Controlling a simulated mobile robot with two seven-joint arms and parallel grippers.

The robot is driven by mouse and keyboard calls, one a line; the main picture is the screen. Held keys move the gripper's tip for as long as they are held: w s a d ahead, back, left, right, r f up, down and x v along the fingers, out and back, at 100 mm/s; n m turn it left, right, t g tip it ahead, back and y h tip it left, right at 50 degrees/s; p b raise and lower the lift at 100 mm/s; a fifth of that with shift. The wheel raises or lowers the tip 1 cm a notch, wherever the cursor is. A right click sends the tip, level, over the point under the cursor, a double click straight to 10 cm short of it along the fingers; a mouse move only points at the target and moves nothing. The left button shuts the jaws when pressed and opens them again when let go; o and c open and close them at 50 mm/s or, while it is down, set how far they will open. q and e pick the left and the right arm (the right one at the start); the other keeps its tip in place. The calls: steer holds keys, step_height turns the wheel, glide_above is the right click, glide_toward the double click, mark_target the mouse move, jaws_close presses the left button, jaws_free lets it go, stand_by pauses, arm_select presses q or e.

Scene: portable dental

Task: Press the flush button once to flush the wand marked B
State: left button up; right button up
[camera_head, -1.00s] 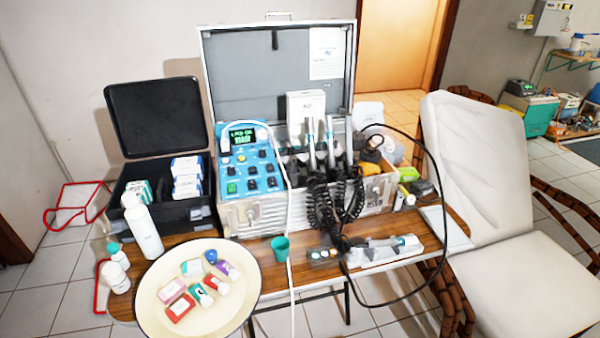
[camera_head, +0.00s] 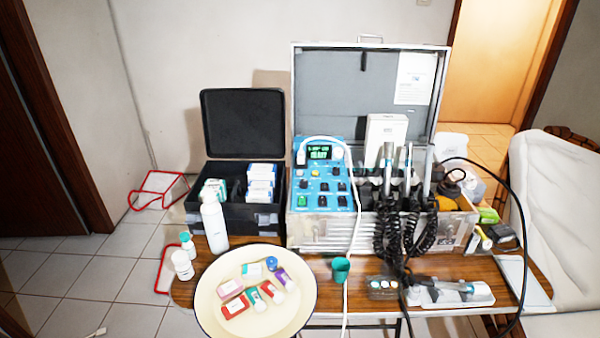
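A blue control panel (camera_head: 321,187) with a small lit green display (camera_head: 319,152) stands in the left part of the open metal case (camera_head: 450,228). It carries several dark knobs and buttons, among them a green one (camera_head: 303,201) at its lower left. The labels are too small to read, so I cannot tell which is the flush button. Several wands (camera_head: 407,172) stand upright in holders right of the panel, with black coiled cords hanging in front. I cannot make out the mark B on any of them. Neither of my grippers is in view.
A round cream tray (camera_head: 212,302) with several small boxes and bottles sits at the front left of the wooden table. A white bottle (camera_head: 214,226), a green cup (camera_head: 341,269) and a handpiece stand (camera_head: 458,293) are nearby. A black hose (camera_head: 517,225) loops at the right.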

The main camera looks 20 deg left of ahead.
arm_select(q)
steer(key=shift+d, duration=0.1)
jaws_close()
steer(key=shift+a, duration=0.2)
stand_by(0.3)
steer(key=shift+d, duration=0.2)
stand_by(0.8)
